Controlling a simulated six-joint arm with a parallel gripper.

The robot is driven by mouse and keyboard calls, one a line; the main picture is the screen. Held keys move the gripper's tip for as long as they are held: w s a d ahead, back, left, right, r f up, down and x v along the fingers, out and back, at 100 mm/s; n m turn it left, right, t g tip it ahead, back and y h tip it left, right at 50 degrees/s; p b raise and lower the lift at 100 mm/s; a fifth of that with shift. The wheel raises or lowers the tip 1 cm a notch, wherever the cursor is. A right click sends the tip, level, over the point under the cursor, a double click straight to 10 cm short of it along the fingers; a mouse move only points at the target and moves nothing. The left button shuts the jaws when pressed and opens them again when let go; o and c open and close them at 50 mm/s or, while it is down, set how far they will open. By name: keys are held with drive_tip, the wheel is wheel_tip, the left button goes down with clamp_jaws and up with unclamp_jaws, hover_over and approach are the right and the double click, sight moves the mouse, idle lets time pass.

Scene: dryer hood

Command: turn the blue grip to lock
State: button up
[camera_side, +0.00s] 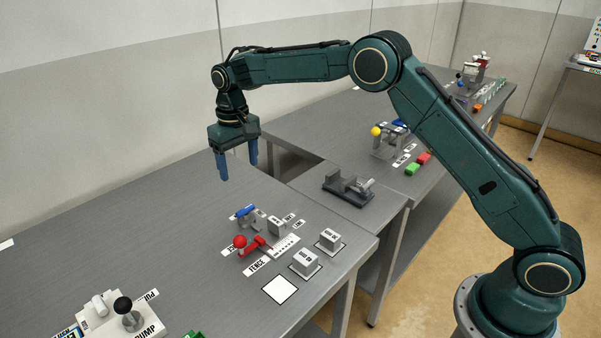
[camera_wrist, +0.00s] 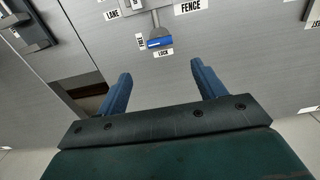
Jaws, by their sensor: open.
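The blue grip (camera_side: 245,211) sits on a small grey fixture on the near table, behind the red-knobbed lever. In the wrist view the blue grip (camera_wrist: 160,42) shows at the top centre, with a LOCK label (camera_wrist: 163,53) just below it and another small label at its left. My gripper (camera_side: 238,171) hangs pointing down above the table, behind and well above the blue grip. Its two blue fingers are apart with nothing between them; in the wrist view my gripper (camera_wrist: 163,78) is below the grip in the picture and not touching it.
A red lever with a round knob (camera_side: 240,241) stands close in front, beside a FENCE label (camera_side: 257,265). Grey blocks (camera_side: 305,262) stand to the right. A dark clamp-like fixture (camera_side: 348,188) sits on the lower middle surface. The table's back left is clear.

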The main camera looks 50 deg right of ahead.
sight(246, 213)
wheel_tip(246, 213, down, 13)
drive_tip(key=shift+r, duration=0.2)
idle(0.4)
drive_tip(key=c, duration=1)
